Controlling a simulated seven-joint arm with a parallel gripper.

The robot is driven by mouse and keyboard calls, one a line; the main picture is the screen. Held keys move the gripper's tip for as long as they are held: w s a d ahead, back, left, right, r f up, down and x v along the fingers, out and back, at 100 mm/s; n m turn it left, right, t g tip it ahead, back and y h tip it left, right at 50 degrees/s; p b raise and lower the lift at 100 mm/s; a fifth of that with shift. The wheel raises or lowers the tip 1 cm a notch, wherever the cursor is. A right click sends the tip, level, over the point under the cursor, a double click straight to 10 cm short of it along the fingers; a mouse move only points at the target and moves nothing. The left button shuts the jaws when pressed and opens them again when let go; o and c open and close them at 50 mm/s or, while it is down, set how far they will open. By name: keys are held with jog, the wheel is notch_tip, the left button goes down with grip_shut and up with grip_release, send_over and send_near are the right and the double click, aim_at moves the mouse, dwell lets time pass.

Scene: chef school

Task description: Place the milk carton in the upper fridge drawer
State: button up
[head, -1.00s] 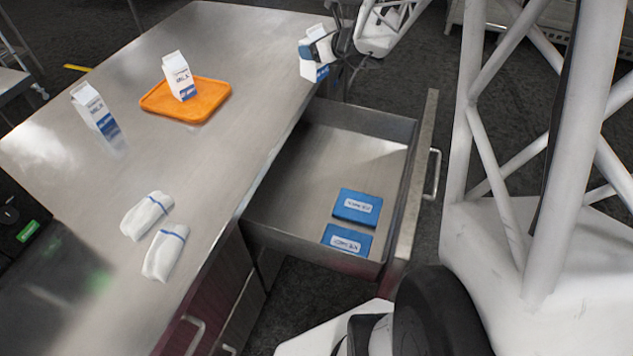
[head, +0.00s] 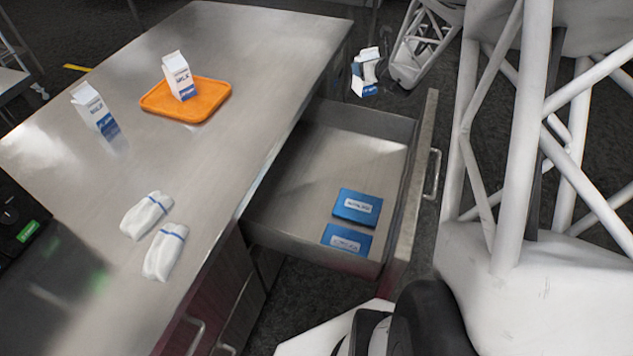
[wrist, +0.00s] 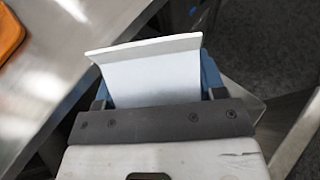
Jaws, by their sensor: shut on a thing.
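My gripper (head: 372,72) is shut on a white and blue milk carton (head: 365,86), in the head view above the far end of the open drawer. The held carton (wrist: 155,75) also fills the middle of the wrist view, between the fingers. The open drawer (head: 310,185) holds two blue boxes (head: 357,207) near its front end; its far part is bare. A second milk carton (head: 179,76) stands on an orange tray (head: 205,108). A third carton (head: 94,110) stands on the counter left of the tray.
The steel counter (head: 190,160) lies left of the drawer, with two white rolled cloths (head: 148,215) near its front edge. The drawer's front panel (head: 415,180) with its handle (head: 432,174) stands at the right. Dark floor lies beyond.

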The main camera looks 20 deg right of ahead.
notch_tip(320, 180, down, 24)
jog(key=shift+f, duration=0.1)
notch_tip(320, 180, down, 6)
dwell(0.7)
jog(key=shift+f, duration=0.1)
jog(key=shift+f, duration=1.8)
jog(key=shift+f, duration=0.15)
jog(key=o, duration=1.2)
